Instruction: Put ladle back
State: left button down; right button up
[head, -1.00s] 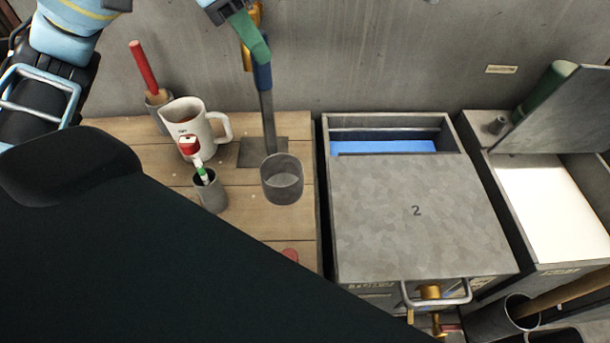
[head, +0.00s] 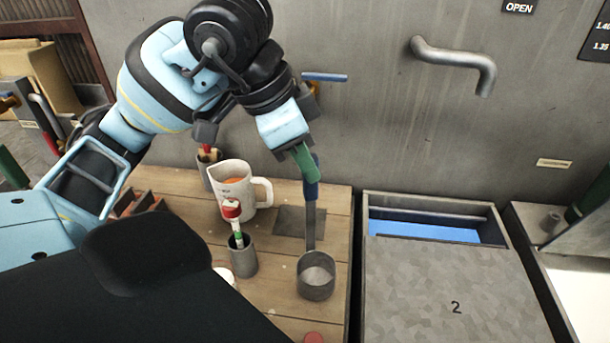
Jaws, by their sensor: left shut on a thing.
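The ladle has a blue handle (head: 312,185), a grey shaft and a round grey bowl (head: 316,275). My left gripper (head: 310,170), with green fingers, is shut on the upper part of the blue handle. The ladle hangs nearly upright, bowl down, over the right part of the wooden table (head: 190,190). I cannot tell whether the bowl touches the table. A dark square plate (head: 292,220) lies on the table just behind the bowl, and the shaft crosses in front of its right edge. My right gripper is not in view.
A white pitcher (head: 235,190) with orange contents and a grey cup (head: 243,257) holding a red-and-white tool stand left of the ladle. A grey bin marked 2 (head: 450,290) stands to the right. A bent pipe (head: 455,65) juts from the wall.

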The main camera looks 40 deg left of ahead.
aim_at(303, 176)
pick_arm(q)
notch_tip(303, 176, down, 3)
jog(key=shift+f, duration=0.15)
jog(key=shift+f, duration=0.2)
jog(key=c, duration=1.3)
grip_release()
jog(key=shift+r, duration=0.1)
jog(key=shift+c, duration=0.2)
jog(key=shift+r, duration=0.1)
